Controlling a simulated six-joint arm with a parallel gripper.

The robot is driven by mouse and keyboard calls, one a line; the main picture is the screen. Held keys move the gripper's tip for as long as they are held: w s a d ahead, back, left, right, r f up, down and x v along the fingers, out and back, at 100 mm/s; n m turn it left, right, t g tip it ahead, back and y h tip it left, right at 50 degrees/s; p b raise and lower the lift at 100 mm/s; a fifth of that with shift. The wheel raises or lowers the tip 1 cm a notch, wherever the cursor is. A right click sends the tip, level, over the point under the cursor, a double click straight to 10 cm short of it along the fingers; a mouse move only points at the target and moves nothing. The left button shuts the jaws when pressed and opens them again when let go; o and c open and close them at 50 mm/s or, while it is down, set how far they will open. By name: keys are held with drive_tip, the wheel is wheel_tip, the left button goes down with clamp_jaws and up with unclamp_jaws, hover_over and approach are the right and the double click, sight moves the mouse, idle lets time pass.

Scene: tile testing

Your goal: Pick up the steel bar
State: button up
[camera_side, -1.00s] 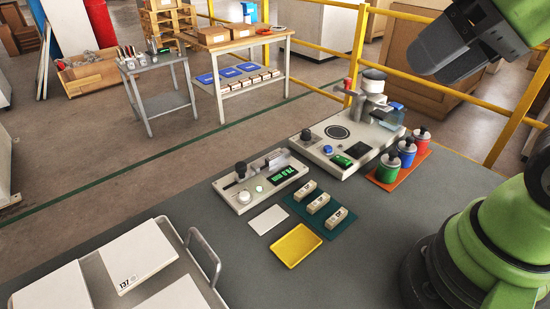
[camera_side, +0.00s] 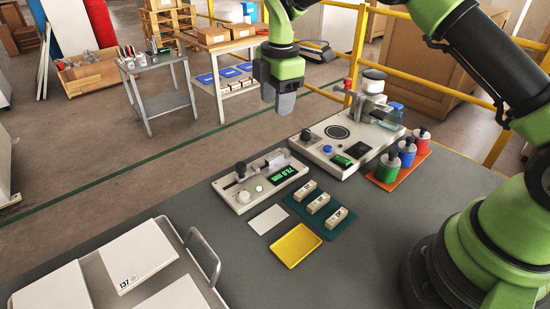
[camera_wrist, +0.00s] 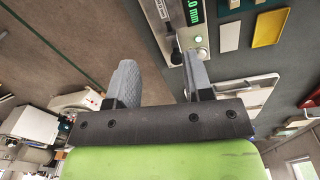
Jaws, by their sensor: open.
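My gripper (camera_side: 279,110) points down in the side view, high behind the pale gauge and left of the test machine. In the wrist view its two grey fingers (camera_wrist: 160,78) are spread with nothing between them. The pale gauge (camera_side: 241,201) has a black knob, a green lit display and a greyish metal part at its far end (camera_side: 277,160). I cannot tell whether that part is the steel bar; no separate steel bar is clear. The gauge also shows in the wrist view (camera_wrist: 183,24), just beyond the right finger.
Several labelled tiles lie on a green mat (camera_side: 323,229), beside a white card (camera_side: 269,219) and a yellow tray (camera_side: 296,246). The test machine (camera_side: 345,136) and coloured bottles on an orange tray (camera_side: 399,175) stand to the right. A rack with white tiles (camera_side: 205,259) is front left.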

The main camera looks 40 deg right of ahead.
drive_tip(key=n, duration=0.2)
hover_over(275, 156)
drive_tip(key=shift+g, duration=0.3)
wheel_tip(275, 156, down, 8)
drive_tip(key=shift+w+d+f, duration=0.1)
drive_tip(key=shift+f, duration=0.1)
wheel_tip(275, 156, down, 6)
drive_tip(key=shift+r, duration=0.1)
clamp_jaws()
